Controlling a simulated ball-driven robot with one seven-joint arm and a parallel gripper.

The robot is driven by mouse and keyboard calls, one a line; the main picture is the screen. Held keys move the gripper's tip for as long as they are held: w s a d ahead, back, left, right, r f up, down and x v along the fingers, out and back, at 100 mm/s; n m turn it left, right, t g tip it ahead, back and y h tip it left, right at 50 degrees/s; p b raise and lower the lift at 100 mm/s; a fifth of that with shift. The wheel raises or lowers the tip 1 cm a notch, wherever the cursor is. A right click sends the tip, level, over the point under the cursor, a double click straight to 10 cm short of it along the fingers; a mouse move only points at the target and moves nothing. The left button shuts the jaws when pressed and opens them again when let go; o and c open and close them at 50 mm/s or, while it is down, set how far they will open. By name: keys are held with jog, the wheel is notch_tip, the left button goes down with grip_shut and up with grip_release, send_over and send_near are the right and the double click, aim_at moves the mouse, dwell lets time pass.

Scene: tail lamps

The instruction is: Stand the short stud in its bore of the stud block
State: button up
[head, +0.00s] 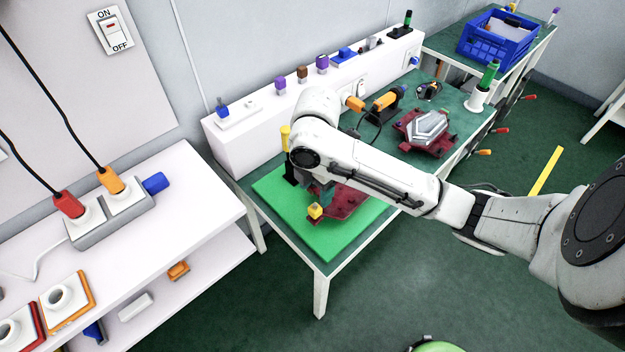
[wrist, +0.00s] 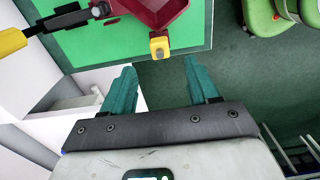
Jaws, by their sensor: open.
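My gripper (wrist: 160,68) is open, with two teal fingers apart and nothing between them in the wrist view. In the head view my gripper (head: 322,193) hangs over the green mat (head: 268,188), partly hidden by my arm. A dark red fixture (head: 350,204) with a yellow block (head: 315,211) lies on the mat. In the wrist view the yellow block (wrist: 159,46) is just beyond the fingertips, and the red fixture (wrist: 165,8) is behind it. I cannot make out for sure which pieces are the short stud and the stud block.
A yellow-and-black clamp (head: 286,140) stands at the mat's back left. A white ledge (head: 262,118) behind carries blue, purple and brown pieces. A second red fixture (head: 407,124) with a grey part, an orange-and-black tool (head: 385,101) and a green-handled tool (head: 489,75) are farther right.

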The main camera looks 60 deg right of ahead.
aim_at(315, 204)
notch_tip(315, 204, down, 9)
jog(key=shift+f, duration=0.1)
dwell(0.3)
jog(key=shift+c, duration=0.3)
grip_shut()
dwell(0.6)
